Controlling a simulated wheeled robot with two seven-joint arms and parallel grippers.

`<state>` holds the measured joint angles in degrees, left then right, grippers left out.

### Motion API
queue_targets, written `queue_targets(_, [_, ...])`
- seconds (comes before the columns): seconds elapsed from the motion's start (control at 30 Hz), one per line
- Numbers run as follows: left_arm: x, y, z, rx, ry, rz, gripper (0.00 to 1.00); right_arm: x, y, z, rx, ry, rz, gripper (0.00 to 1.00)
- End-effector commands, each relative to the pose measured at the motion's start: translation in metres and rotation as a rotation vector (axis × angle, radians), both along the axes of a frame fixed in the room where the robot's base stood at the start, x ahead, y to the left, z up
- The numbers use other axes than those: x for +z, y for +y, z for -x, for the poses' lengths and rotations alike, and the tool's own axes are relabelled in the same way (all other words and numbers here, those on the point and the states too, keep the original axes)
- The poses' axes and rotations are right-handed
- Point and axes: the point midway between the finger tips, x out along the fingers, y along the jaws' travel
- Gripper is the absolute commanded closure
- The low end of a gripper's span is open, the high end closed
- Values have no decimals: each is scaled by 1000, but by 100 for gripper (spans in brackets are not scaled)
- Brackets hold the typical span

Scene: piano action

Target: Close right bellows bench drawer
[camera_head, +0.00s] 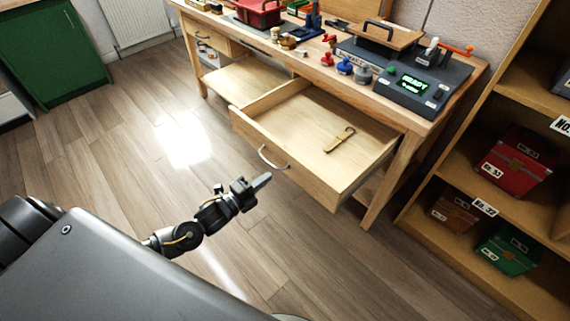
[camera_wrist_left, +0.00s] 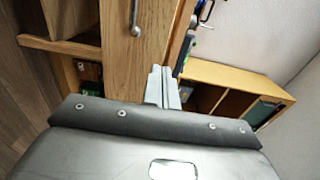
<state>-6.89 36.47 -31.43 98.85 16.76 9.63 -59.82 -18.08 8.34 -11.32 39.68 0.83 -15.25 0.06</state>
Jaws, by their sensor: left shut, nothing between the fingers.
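The right bench drawer (camera_head: 318,143) is pulled well out from the wooden workbench (camera_head: 405,118). Its front carries a curved metal handle (camera_head: 272,158), and a small brown wooden piece with a metal part (camera_head: 340,139) lies inside it. My left gripper (camera_head: 262,181) is shut and empty, low in front of the drawer front, just below the handle in the picture and apart from it as far as I can tell. In the left wrist view the gripper fingers (camera_wrist_left: 162,85) point at a wooden front with a metal handle (camera_wrist_left: 135,18). My right gripper is not in view.
The bench top holds a dark console with a green display (camera_head: 410,85) and several small coloured items. A shelf (camera_head: 470,150) with red, brown and green boxes stands at the right. A green cabinet (camera_head: 62,60) is at the far left. The wooden floor (camera_head: 120,150) left of the drawer is clear.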

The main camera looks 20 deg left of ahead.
Motion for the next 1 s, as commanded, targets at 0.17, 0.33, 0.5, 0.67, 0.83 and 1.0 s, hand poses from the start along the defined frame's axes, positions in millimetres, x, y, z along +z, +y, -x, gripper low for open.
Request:
queue_targets(0.17, [1, -14, -37, 1, -1, 2, 100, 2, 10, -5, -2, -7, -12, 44])
queue_targets(0.33, [1, -25, -63, 1, -1, 1, 100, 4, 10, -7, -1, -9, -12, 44])
queue_targets(0.5, [0, -31, -78, 1, 1, 1, 100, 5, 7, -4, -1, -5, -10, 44])
queue_targets(0.67, [-1, -33, -84, 1, 2, 0, 100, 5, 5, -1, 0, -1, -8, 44])
queue_targets(0.83, [-1, -33, -84, 1, 2, 0, 100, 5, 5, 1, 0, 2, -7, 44])
queue_targets(1.0, [-1, -33, -84, 1, 2, 0, 100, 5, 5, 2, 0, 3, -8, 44])
